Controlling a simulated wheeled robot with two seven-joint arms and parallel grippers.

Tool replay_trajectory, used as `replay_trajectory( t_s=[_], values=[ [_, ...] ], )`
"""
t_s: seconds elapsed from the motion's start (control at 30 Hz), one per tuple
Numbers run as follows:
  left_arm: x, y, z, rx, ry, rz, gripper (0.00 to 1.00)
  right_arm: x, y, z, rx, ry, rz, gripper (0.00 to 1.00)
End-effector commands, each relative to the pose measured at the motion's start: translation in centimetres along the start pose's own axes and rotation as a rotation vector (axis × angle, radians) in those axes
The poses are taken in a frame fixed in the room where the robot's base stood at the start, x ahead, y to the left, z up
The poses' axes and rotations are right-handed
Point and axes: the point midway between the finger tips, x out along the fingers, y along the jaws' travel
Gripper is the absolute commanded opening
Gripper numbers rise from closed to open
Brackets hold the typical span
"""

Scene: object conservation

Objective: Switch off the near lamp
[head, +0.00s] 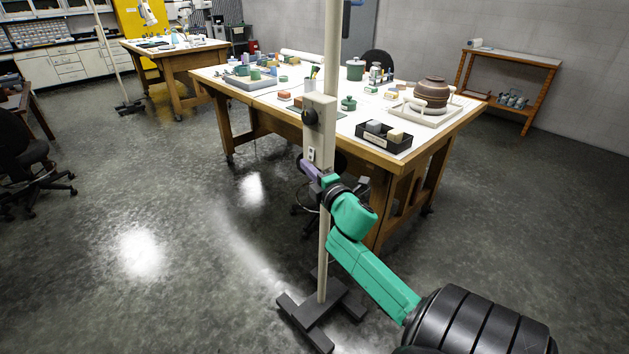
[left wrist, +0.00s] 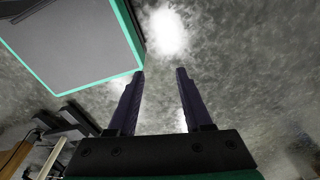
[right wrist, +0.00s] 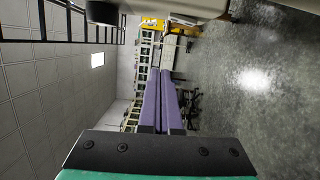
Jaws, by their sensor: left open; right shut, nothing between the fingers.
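The near lamp is a tall stand with a pale pole (head: 324,235) and a dark crossed base. Its pale control box (head: 322,135) carries a round dark knob (head: 310,117) and a small plate with dark marks below it. The lamp head is out of view. My right gripper (head: 308,168) is at the box's lower end, its purple fingers shut and empty; contact is unclear. In the right wrist view, the shut fingers (right wrist: 165,75) point up, with the box (right wrist: 185,7) and knob (right wrist: 101,12) at the top edge. My left gripper (left wrist: 158,72) is open and empty over bare floor.
A large worktable (head: 270,98) with pots and trays stands just behind the pole. Another lamp stand (head: 113,55) is far left by a second table (head: 190,47). A chair (head: 30,165) is at left.

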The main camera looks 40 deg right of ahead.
Motion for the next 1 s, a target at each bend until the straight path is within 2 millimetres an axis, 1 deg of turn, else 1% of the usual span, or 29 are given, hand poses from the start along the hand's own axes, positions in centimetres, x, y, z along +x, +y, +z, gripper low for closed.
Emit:
replay_trajectory(
  t_s=[0.03,0.1,0.2,0.3,0.37,0.6,0.9,0.97,1.0],
  values=[
    [0.6,-0.1,0.1,0.001,0.000,-0.002,0.50,-1.2,-0.4,0.0,-0.002,0.000,-0.003,0.00],
    [0.9,0.0,0.0,0.000,0.001,0.000,0.50,-2.7,-0.4,0.0,-0.001,0.000,-0.004,0.00],
    [1.3,1.1,-0.2,-0.004,0.005,0.014,0.50,-4.4,-0.2,0.0,-0.001,-0.001,-0.002,0.00],
    [1.5,2.2,-0.5,-0.006,0.010,0.029,0.50,-5.3,0.0,0.0,-0.001,-0.001,-0.002,0.00],
    [1.5,2.2,-0.6,-0.005,0.011,0.029,0.50,-5.5,0.1,0.0,-0.001,-0.001,0.000,0.00],
    [1.3,1.2,-0.4,-0.003,0.008,0.015,0.50,-5.5,0.2,0.0,0.000,-0.001,0.000,0.00],
    [1.3,1.1,-0.4,-0.004,0.009,0.015,0.50,-5.5,0.1,0.0,0.001,-0.001,-0.001,0.00],
    [1.4,1.1,-0.4,-0.004,0.009,0.015,0.50,-5.4,-0.6,0.2,0.013,-0.004,-0.016,0.00],
    [1.4,1.1,-0.4,-0.004,0.009,0.015,0.50,-5.3,-1.9,0.4,0.033,-0.010,-0.039,0.00]
  ],
)
